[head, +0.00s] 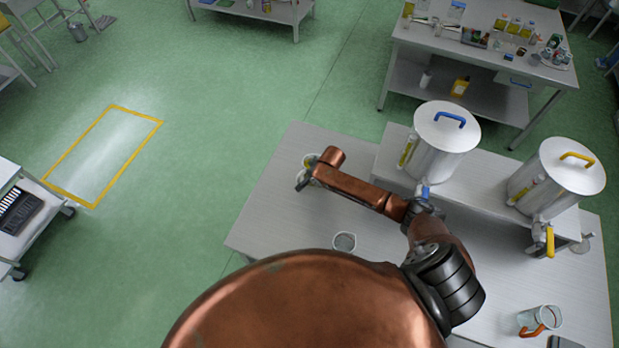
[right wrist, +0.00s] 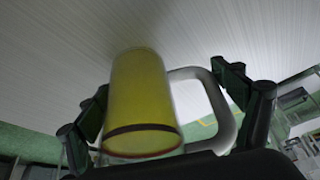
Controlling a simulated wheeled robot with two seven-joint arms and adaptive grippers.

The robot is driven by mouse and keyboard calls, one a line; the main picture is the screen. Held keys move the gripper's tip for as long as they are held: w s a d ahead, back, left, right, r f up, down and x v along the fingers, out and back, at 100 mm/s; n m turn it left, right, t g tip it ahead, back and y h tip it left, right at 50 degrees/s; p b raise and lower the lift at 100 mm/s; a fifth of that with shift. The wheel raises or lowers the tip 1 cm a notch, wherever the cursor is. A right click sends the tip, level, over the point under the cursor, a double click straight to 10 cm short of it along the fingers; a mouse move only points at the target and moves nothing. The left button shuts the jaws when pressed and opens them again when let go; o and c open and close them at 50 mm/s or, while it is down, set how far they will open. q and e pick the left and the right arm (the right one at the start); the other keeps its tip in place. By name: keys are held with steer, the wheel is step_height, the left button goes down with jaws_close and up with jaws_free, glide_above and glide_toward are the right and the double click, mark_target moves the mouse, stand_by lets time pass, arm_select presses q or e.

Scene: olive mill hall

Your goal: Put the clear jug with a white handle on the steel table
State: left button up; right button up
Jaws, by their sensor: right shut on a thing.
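The clear jug with a white handle (right wrist: 145,100) shows large in the right wrist view, with yellow-green liquid in it and the white handle (right wrist: 222,108) to its right. My right gripper (right wrist: 170,105) has a finger on each side of it and is shut on the jug. In the head view my right gripper (head: 304,178) is over the far left part of a pale grey metal-looking table (head: 275,215); the jug (head: 311,160) is mostly hidden there by my arm. I cannot tell whether its base touches the table. My left gripper is not in view.
Two steel tanks with taps, one blue-handled (head: 440,150) and one yellow-handled (head: 550,180), stand on a raised shelf (head: 490,200). A small cup (head: 344,242) and an orange-handled jug (head: 540,320) are on the table. A cluttered table (head: 420,45) stands behind.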

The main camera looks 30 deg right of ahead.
steer(key=o, duration=1.6)
steer(key=shift+f, duration=0.1)
steer(key=v, duration=1.2)
steer(key=shift+b, duration=0.35)
